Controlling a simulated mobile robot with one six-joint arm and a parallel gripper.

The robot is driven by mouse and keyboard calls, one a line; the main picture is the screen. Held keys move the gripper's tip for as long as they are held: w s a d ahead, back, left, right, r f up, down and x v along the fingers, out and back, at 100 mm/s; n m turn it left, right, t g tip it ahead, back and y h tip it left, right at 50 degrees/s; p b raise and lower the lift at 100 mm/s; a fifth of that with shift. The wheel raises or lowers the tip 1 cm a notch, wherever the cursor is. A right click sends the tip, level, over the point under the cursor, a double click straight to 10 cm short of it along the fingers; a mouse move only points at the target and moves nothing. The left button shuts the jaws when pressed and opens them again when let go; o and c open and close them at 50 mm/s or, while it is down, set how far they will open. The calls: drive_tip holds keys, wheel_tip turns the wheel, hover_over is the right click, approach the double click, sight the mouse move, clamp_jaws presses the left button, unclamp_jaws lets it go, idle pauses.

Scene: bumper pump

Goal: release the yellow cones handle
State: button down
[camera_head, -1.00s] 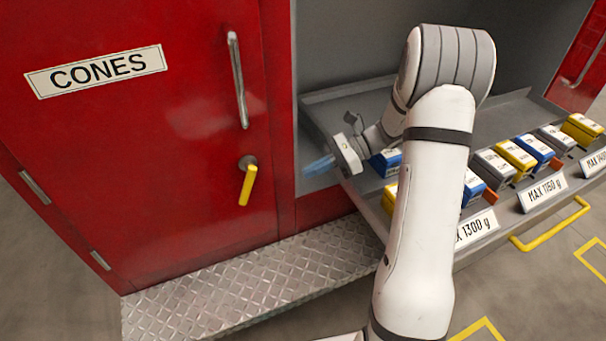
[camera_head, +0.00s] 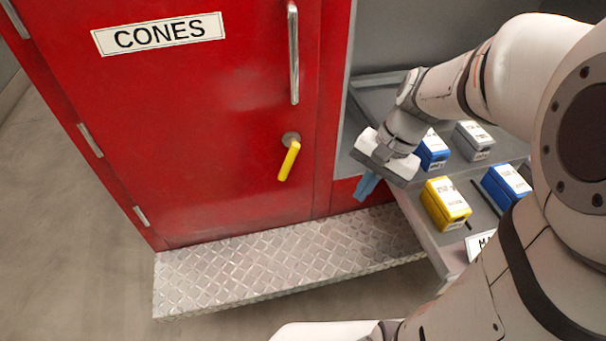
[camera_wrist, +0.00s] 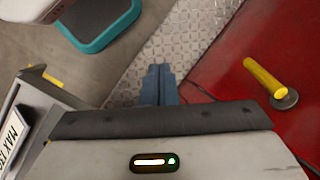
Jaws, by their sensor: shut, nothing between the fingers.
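The yellow handle (camera_head: 289,160) sits on the red cones door (camera_head: 190,110), tilted, hanging down and slightly left from its round grey pivot. It also shows in the wrist view (camera_wrist: 264,78) at the right. My gripper (camera_head: 366,187) is to the right of the handle, clear of it, above the tread plate's right end. In the wrist view its blue fingers (camera_wrist: 159,84) are together with nothing between them. The door looks closed, with a CONES label and a vertical metal bar above the yellow handle.
A diamond-plate step (camera_head: 280,250) runs below the door. To the right is a grey tray with a yellow box (camera_head: 445,203), blue boxes (camera_head: 432,150) and a grey box (camera_head: 472,140). Bare floor lies at the left.

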drive_tip(key=s+d+r+n+t+h, duration=0.2)
drive_tip(key=s+n+t+h, duration=0.1)
drive_tip(key=s+n, duration=0.2)
drive_tip(key=shift+s+d+n+t+h, duration=0.3)
drive_tip(key=shift+n+h, duration=0.1)
drive_tip(key=shift+n, duration=0.3)
